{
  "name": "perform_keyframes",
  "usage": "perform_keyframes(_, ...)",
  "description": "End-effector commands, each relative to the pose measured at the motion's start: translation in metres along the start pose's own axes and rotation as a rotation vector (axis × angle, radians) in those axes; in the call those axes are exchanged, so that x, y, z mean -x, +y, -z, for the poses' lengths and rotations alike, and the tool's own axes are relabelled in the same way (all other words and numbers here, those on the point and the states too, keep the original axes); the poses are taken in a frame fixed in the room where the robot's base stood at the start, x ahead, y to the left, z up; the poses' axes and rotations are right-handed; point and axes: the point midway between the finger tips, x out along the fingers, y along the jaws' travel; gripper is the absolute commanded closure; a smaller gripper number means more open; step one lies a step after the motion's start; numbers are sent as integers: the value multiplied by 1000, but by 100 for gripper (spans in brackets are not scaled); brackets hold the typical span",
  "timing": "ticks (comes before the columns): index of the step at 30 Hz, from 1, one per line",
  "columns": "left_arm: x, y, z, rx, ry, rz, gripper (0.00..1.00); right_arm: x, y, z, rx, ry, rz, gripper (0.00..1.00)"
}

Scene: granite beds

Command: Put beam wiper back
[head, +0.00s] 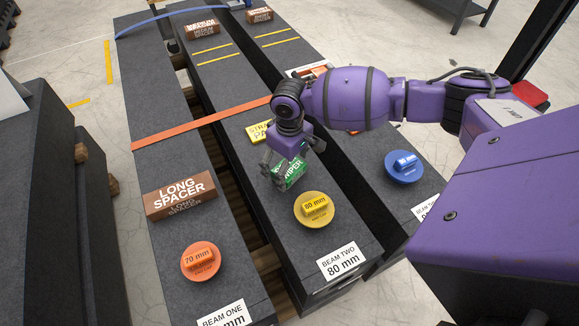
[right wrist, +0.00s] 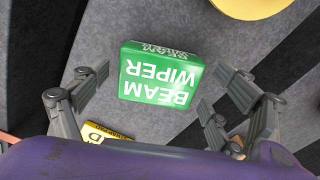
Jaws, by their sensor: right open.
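The beam wiper (head: 291,173) is a green block with white lettering. It appears to rest on the dark top of beam two (head: 352,238), behind the yellow 80 mm disc (head: 317,209). In the right wrist view the wiper (right wrist: 160,77) shows its lettered top upside down. My right gripper (head: 282,177) is above the wiper and partly covers it in the head view. In the wrist view the right gripper (right wrist: 155,85) is open, with fingers on either side of the wiper and visible gaps to it. My left gripper is out of view.
A yellow strap pad (head: 258,131) lies just behind the wiper. Beam one, at left, carries a brown long spacer (head: 180,195) and an orange 70 mm disc (head: 200,261). A blue disc (head: 404,167) sits on the right beam. Gaps separate the beams.

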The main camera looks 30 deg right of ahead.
Motion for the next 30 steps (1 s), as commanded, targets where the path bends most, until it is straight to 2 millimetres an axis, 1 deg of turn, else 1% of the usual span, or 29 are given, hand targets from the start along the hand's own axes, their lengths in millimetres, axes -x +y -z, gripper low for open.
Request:
perform_keyframes(1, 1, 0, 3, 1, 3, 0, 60, 10, 1, 1, 1, 5, -2, 11)
perform_keyframes(9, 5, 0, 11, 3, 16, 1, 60, 69, 1, 2, 0, 6, -3, 11)
perform_keyframes(12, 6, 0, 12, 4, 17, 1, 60, 88, 1, 1, 0, 6, -3, 11)
perform_keyframes(15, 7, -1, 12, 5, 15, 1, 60, 101, 1, 1, 0, 4, -2, 11)
perform_keyframes(18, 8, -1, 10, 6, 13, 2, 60, 109, 1, 0, -1, 3, -1, 11)
perform_keyframes(21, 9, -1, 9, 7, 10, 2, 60, 113, 1, 0, -1, 2, -1, 11)
perform_keyframes(30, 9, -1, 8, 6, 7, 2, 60, 113, 0, 0, 0, 1, -1, 11)
